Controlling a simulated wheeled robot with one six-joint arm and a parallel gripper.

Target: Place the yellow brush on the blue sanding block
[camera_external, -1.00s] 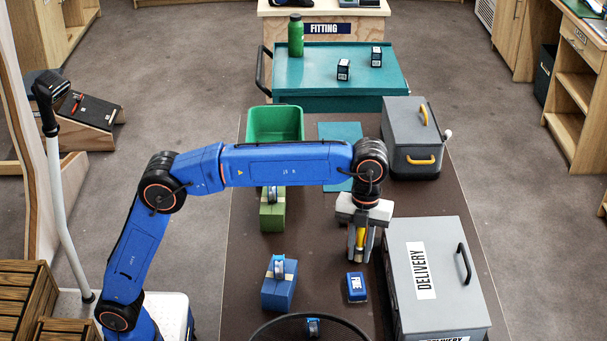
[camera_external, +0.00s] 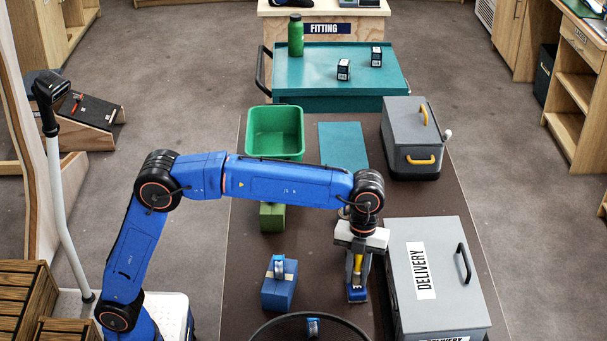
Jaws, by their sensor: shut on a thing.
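The yellow brush (camera_external: 357,264) is upright between the fingers of my gripper (camera_external: 357,275), which is shut on it. The blue sanding block (camera_external: 357,294) lies on the dark table directly below the gripper. The fingers and brush hide most of it, and only its front part shows. The brush's lower end is at or just above the block; I cannot tell whether they touch.
A grey DELIVERY box (camera_external: 437,280) stands close to the right of the gripper. A blue block with a roll (camera_external: 278,285) is to the left, and a black ring (camera_external: 310,318) is in front. A green bin (camera_external: 275,133), a teal mat (camera_external: 343,147) and a grey toolbox (camera_external: 412,140) are farther back.

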